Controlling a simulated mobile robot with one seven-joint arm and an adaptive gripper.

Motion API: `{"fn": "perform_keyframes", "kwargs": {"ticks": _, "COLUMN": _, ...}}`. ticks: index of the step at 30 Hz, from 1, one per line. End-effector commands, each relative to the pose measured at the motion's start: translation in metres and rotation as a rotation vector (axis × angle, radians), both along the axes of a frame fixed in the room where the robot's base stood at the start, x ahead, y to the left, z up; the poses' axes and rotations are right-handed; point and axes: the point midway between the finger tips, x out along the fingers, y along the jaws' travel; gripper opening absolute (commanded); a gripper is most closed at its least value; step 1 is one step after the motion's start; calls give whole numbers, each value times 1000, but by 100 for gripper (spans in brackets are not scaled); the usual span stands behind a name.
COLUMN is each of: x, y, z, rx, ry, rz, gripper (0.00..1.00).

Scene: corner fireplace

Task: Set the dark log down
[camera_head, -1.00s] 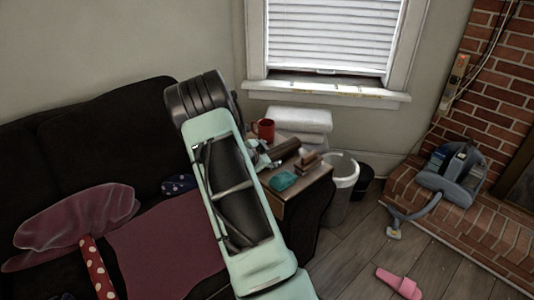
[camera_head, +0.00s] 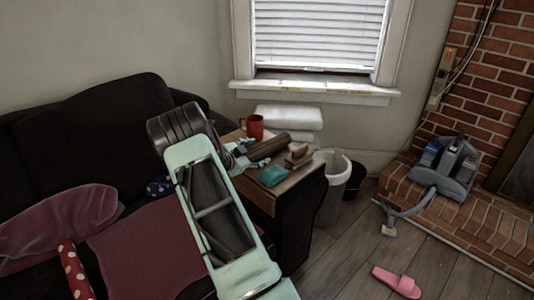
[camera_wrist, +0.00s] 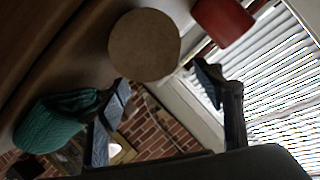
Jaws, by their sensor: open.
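The dark log (camera_head: 271,146) lies on the wooden side table (camera_head: 262,192) beside the sofa, between the red mug (camera_head: 252,126) and the small wooden pieces (camera_head: 298,157). My gripper (camera_head: 248,157) is at the table's left side, at the log's near end, with its fingers apart and nothing between them. In the wrist view the log's round tan end (camera_wrist: 145,45) faces the camera, beyond the spread fingers of my gripper (camera_wrist: 162,97). The log's far end is hidden in that view. The mug (camera_wrist: 222,18) shows just right of it.
A teal cloth-like item (camera_head: 273,176) lies at the table's front. White folded stacks (camera_head: 288,118) stand behind it. A white bin (camera_head: 331,186) is right of the table. The dark sofa (camera_head: 85,130) fills the left. A pink slipper (camera_head: 397,282) lies on the floor.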

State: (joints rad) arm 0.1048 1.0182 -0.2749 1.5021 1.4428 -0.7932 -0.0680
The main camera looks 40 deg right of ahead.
Motion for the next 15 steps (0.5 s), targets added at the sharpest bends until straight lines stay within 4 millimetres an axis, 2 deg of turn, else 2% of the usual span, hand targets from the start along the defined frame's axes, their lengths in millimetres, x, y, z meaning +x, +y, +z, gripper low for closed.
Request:
{"fn": "perform_keyframes", "kwargs": {"ticks": 8, "x": 6, "y": -24, "z": -8, "rx": 1, "ry": -2, "rz": -1, "gripper": 62}}
{"fn": "perform_keyframes", "kwargs": {"ticks": 15, "x": 13, "y": -56, "z": -17, "rx": 1, "ry": -2, "rz": 0, "gripper": 62}}
